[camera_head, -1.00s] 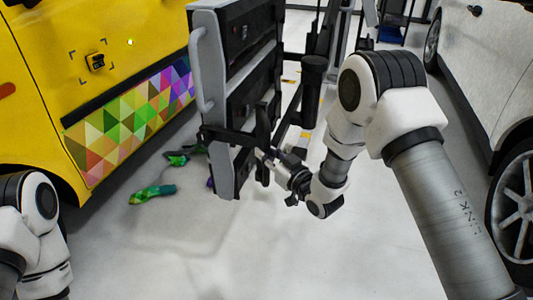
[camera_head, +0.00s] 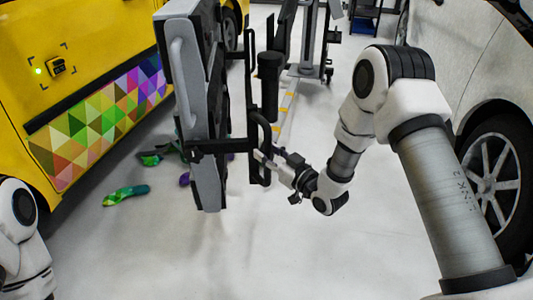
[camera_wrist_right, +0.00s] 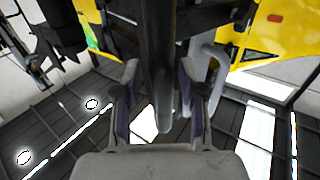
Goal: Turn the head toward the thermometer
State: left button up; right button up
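A small black device (camera_head: 56,67), which may be the thermometer, sits on the yellow van's side inside dark corner marks, at the upper left of the head view. A bright green dot (camera_head: 38,71) lies just left of it. My right gripper (camera_head: 262,158) is near the middle of the head view, at a black upright handle on a grey and black wheeled rack.
The tall rack panel (camera_head: 187,100) stands between the van (camera_head: 90,50) and my right arm. Colourful wrap scraps (camera_head: 126,195) lie on the floor by the van. A white car (camera_head: 485,70) is at the right. The front floor is clear.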

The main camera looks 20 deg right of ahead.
jog(key=v, duration=1.2)
jog(key=shift+f, duration=0.15)
dwell(0.5)
